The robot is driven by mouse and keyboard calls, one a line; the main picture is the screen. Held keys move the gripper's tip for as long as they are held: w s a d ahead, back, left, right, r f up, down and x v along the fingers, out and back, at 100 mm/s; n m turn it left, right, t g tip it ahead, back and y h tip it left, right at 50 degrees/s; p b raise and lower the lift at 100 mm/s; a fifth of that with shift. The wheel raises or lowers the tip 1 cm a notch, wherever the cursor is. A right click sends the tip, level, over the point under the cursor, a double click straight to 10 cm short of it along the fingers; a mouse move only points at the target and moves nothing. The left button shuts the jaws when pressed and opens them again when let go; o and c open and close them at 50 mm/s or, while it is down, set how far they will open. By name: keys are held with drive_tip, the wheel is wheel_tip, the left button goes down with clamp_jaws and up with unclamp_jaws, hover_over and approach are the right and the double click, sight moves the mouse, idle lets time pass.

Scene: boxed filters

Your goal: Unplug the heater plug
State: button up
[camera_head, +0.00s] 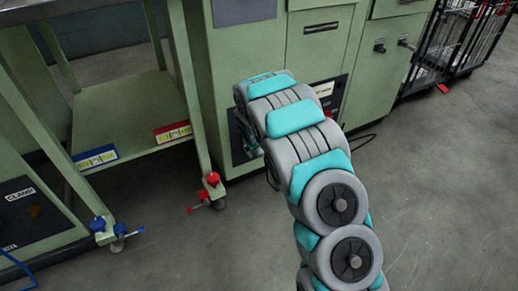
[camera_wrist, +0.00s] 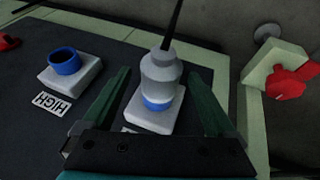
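A grey plug (camera_wrist: 161,80) with a dark cable sits in a socket with a blue ring on a white base (camera_wrist: 150,117). I take it for the heater plug; the label below its socket is mostly hidden. In the wrist view my gripper (camera_wrist: 160,78) is open, with one dark green finger on each side of the plug. Gaps show between the fingers and the plug. In the head view my gripper (camera_head: 247,132) is mostly hidden behind my arm, at the dark panel (camera_head: 238,152) low on the green machine. The plug cannot be made out there.
An empty blue-ringed socket (camera_wrist: 65,62) labelled HIGH is left of the plug. A red knob (camera_wrist: 290,82) is at the right. In the head view a green workbench (camera_head: 120,112) stands left of my arm. A black wire cage (camera_head: 460,45) stands back right. Floor at right is clear.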

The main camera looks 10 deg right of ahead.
sight(263, 154)
clamp_jaws()
idle(0.6)
drive_tip(key=shift+s+d, duration=0.25)
drive_tip(key=shift+s, duration=0.55)
drive_tip(key=shift+s+d+b, duration=0.25)
drive_tip(key=shift+s+b, duration=0.15)
drive_tip(key=shift+s, duration=0.25)
drive_tip(key=shift+s, duration=0.3)
drive_tip(key=shift+s+d, duration=0.3)
drive_tip(key=shift+s, duration=0.4)
drive_tip(key=shift+s+d+b, duration=0.1)
drive_tip(key=shift+s+b, duration=0.2)
drive_tip(key=s+d+b, duration=0.1)
drive_tip(key=s+d, duration=0.1)
drive_tip(key=s, duration=0.6)
drive_tip(key=shift+s+d, duration=0.2)
drive_tip(key=shift+d, duration=0.15)
